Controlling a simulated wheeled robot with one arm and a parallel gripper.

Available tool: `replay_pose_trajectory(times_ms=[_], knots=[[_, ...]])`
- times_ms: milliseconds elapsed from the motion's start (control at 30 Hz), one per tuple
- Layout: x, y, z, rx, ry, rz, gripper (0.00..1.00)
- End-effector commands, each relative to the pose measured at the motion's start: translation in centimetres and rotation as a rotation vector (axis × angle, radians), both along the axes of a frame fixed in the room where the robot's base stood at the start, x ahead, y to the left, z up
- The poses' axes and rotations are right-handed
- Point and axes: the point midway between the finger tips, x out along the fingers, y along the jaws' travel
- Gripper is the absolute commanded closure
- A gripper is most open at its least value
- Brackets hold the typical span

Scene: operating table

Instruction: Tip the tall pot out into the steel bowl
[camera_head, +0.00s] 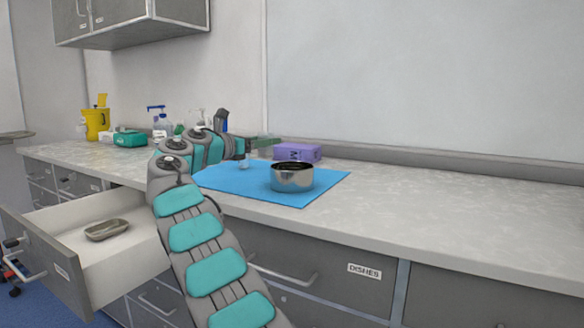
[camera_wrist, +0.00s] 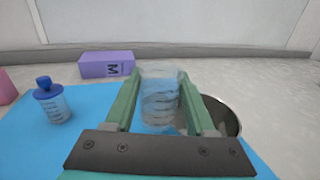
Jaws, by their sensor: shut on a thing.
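The tall pot (camera_wrist: 160,98) is clear, with ringed, see-through walls. In the wrist view it stands between the two green fingers of my gripper (camera_wrist: 160,82), which is shut on it. It looks roughly upright; I cannot tell what it contains. In the head view my gripper (camera_head: 262,143) is above the blue mat, just left of and higher than the steel bowl (camera_head: 292,178), and the pot is hard to make out there. The bowl's rim (camera_wrist: 238,126) shows right of the pot in the wrist view, partly hidden by the right finger.
A blue mat (camera_head: 325,183) lies under the bowl. A blue-capped bottle (camera_wrist: 53,104) stands left on it. A purple box (camera_wrist: 106,64) is behind. An open drawer (camera_head: 70,282) holds a metal dish (camera_head: 107,230). The counter right of the mat (camera_head: 440,205) is clear.

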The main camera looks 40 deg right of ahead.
Motion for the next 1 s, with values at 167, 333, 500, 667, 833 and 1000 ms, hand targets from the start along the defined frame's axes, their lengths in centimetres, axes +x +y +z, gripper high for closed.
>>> replay_pose_trajectory(times_ms=[167, 333, 500, 667, 833, 1000], knots=[[-0.5, -0.3, 0.2, 0.026, -0.049, 0.000, 1.00], [-1.1, -0.6, 0.4, 0.065, -0.121, -0.001, 1.00], [-1.7, -0.9, 0.4, 0.105, -0.195, 0.000, 1.00], [-2.3, -1.3, 0.5, 0.144, -0.267, 0.000, 1.00], [-3.1, -1.6, 0.6, 0.183, -0.343, 0.000, 1.00], [-3.7, -2.0, 0.4, 0.224, -0.414, -0.001, 1.00]])
